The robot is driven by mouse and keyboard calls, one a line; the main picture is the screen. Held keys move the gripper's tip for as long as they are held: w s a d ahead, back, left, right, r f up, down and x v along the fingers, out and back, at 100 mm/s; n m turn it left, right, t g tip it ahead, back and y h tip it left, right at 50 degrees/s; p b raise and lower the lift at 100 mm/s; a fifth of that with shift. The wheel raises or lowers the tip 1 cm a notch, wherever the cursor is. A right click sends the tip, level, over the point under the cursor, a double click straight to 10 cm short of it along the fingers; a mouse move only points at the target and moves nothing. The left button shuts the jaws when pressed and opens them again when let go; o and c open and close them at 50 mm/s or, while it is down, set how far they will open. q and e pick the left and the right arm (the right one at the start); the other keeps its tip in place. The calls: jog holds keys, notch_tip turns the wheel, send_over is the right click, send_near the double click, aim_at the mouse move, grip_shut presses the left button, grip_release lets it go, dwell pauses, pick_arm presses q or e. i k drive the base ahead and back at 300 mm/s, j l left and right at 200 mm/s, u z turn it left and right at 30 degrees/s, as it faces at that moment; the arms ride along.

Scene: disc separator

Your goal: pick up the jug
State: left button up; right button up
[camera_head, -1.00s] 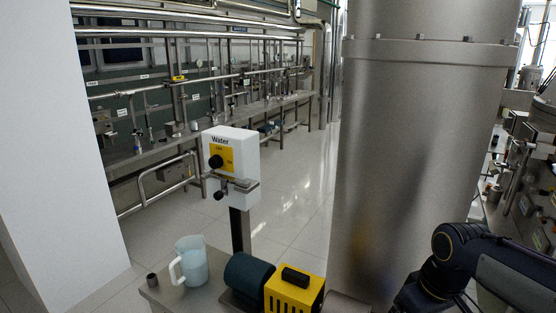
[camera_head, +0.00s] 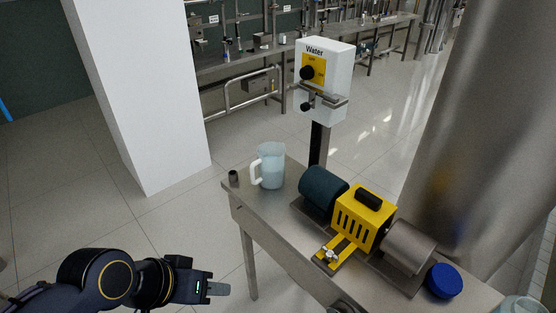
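The jug (camera_head: 271,170) is a translucent pale-blue pitcher with a white handle on its left side. It stands upright on the far left part of the steel table (camera_head: 262,213). My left gripper (camera_head: 218,289) is at the lower left of the head view, in front of and left of the table, well apart from the jug. It is seen edge-on, so I cannot tell whether its fingers are open or shut. Nothing shows between them. My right gripper is not in view.
A small dark cup (camera_head: 233,177) stands left of the jug. A teal motor (camera_head: 322,188), a yellow guard (camera_head: 362,219) and a blue cap (camera_head: 444,281) are to the right. A white Water box (camera_head: 323,80) on a post rises behind. A white pillar (camera_head: 140,95) stands left.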

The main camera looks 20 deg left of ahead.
aim_at(270, 162)
jog(key=l+z, duration=0.15)
jog(key=z, duration=1.4)
jog(key=u, duration=1.75)
jog(key=i+j, duration=0.1)
jog(key=j, duration=0.3)
jog(key=i+j, duration=0.1)
jog(key=j, duration=0.3)
jog(key=i+j, duration=0.1)
jog(key=j, duration=0.25)
jog(key=i+j+z, duration=0.1)
jog(key=z, duration=0.3)
jog(key=j+z, duration=0.4)
jog(key=i+j+z, duration=0.1)
jog(key=z, duration=0.3)
jog(key=i+j, duration=0.2)
jog(key=j, duration=0.2)
